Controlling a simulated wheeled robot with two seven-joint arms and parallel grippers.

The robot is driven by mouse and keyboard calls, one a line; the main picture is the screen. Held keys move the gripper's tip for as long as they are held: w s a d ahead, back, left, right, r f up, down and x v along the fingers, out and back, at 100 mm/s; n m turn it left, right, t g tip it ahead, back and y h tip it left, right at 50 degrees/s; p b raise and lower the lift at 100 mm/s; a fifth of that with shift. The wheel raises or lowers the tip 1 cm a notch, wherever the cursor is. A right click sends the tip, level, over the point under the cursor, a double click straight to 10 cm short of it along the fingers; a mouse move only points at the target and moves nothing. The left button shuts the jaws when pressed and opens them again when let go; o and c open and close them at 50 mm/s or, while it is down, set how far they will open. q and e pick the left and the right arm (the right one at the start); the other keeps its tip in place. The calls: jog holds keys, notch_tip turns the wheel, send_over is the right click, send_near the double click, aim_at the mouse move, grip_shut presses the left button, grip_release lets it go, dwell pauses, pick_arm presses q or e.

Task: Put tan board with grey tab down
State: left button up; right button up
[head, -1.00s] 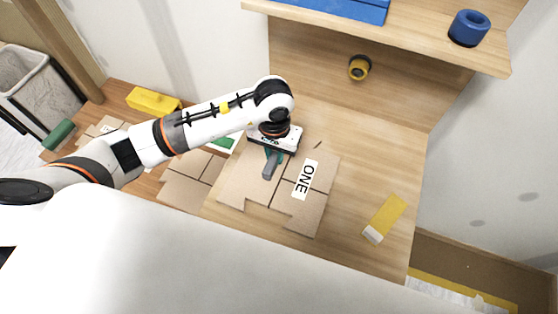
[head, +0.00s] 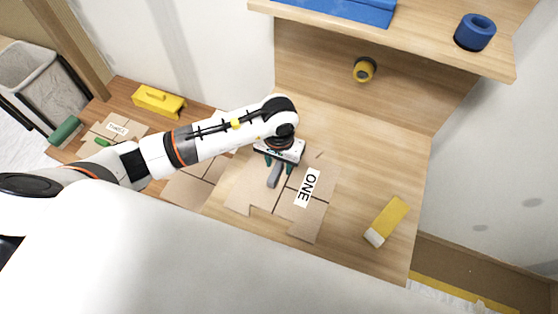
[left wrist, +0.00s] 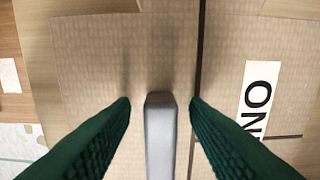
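The tan board (head: 249,188) with the ONE label (head: 307,188) lies flat on the light wooden table. Its grey tab (head: 274,180) stands out from the board, and it also shows in the left wrist view (left wrist: 160,135). My left gripper (head: 279,167) is right above the tab. Its two green fingers (left wrist: 160,102) are spread, one on each side of the tab, with a gap on both sides. The gripper and wrist hide the back edge of the board in the head view. My right gripper is not in view.
A yellow tool with a white end (head: 386,220) lies to the right on the table. A shelf with a blue roll (head: 475,32) overhangs the back, with a yellow and black round item (head: 364,69) below.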

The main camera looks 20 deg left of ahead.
pick_arm(q)
jog(key=shift+r, duration=0.1)
jog(key=shift+r, duration=0.2)
notch_tip(320, 180, up, 12)
jog(key=b, duration=0.2)
jog(key=shift+f, duration=0.15)
